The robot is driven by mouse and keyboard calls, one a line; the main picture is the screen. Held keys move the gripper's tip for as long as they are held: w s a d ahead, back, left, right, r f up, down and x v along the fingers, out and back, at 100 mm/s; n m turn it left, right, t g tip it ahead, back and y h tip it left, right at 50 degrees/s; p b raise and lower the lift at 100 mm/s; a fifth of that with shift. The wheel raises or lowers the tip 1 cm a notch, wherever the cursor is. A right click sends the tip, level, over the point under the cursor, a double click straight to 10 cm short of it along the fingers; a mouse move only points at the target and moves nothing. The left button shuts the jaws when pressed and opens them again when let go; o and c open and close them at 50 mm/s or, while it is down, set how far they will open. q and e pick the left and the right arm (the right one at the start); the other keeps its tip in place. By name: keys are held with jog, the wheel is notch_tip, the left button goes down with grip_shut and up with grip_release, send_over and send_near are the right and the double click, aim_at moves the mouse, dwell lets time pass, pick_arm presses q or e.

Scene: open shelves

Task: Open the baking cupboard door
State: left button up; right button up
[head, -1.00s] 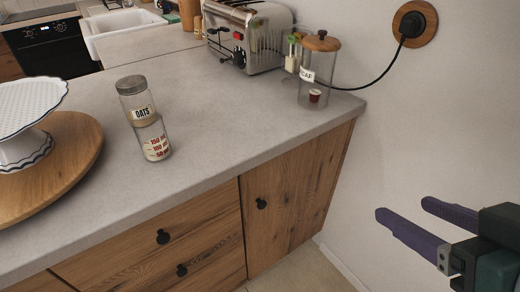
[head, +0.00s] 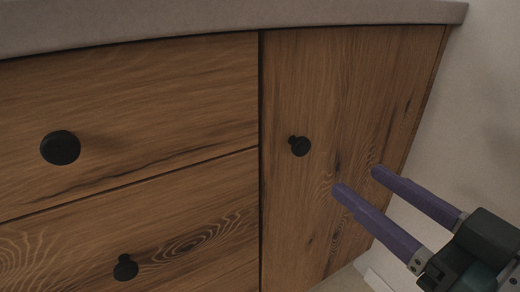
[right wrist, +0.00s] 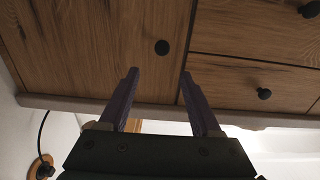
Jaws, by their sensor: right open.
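The cupboard door (head: 345,90) is a wooden panel at the right end of the cabinet in the head view, and it is closed. Its round black knob (head: 300,146) sits near its left edge. The door (right wrist: 95,45) and knob (right wrist: 162,47) also show in the right wrist view, which looks upside down. My right gripper (head: 357,180) has purple fingers, spread open and empty. In the head view they point left toward the door, to the lower right of the knob. In the wrist view the knob lies beyond the fingertips (right wrist: 159,72), between their lines, apart from them. My left gripper is out of view.
An upper drawer (head: 170,85) and a lower drawer (head: 200,220) with black knobs lie left of the door. The grey countertop (head: 220,15) overhangs above. A pale wall (head: 490,110) stands close on the right. A cord and socket (right wrist: 42,165) show in the wrist view.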

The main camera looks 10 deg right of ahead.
aim_at(304, 147)
pick_arm(q)
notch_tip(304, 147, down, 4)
jog(key=b, duration=0.3)
pick_arm(e)
jog(key=x, duration=1)
jog(key=shift+a+f, duration=0.15)
jog(key=shift+f, duration=0.1)
grip_shut()
dwell(0.6)
